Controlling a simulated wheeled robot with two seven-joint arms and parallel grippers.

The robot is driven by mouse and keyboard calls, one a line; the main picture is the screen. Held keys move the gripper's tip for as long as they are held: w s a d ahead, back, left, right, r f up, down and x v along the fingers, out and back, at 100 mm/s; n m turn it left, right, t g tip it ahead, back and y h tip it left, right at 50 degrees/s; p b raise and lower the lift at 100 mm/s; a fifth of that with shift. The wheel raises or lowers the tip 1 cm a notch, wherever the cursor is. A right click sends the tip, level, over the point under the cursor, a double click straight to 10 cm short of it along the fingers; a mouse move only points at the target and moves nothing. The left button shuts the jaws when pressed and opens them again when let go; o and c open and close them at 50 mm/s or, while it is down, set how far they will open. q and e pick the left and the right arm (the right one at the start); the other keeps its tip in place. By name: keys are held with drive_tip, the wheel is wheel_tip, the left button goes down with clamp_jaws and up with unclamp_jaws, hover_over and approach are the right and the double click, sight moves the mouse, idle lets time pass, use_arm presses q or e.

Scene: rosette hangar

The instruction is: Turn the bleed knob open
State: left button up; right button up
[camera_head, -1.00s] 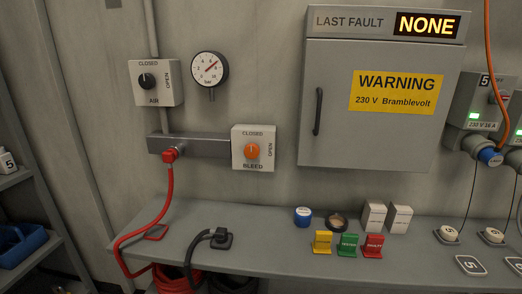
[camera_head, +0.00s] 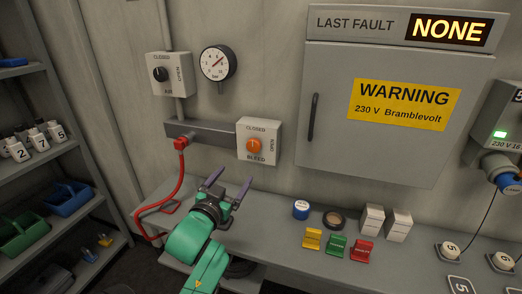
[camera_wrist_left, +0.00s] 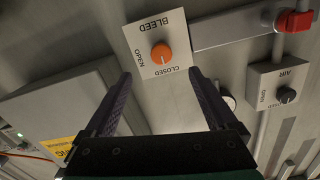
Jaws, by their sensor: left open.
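The orange bleed knob (camera_head: 254,146) sits on a white wall plate (camera_head: 272,128) marked CLOSED at the top and OPEN at the right. Its pale pointer mark points up toward CLOSED. My left gripper (camera_head: 229,182) is open and empty, below and a little left of the bleed plate, apart from it. In the left wrist view the bleed knob (camera_wrist_left: 161,53) shows upside down, beyond and between the two open fingers (camera_wrist_left: 160,85). My right gripper is not in view.
The air knob (camera_head: 160,74) and a round gauge (camera_head: 218,63) are up and left. A grey manifold with a red hose (camera_head: 180,145) lies left of the bleed plate. A grey cabinet (camera_head: 335,150) stands right.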

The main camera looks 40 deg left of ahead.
use_arm(q)
drive_tip(key=r, duration=0.1)
drive_tip(key=b, duration=1)
approach(253, 147)
drive_tip(key=x, duration=0.9)
drive_tip(key=shift+c, duration=0.3)
drive_tip(key=c, duration=1.3)
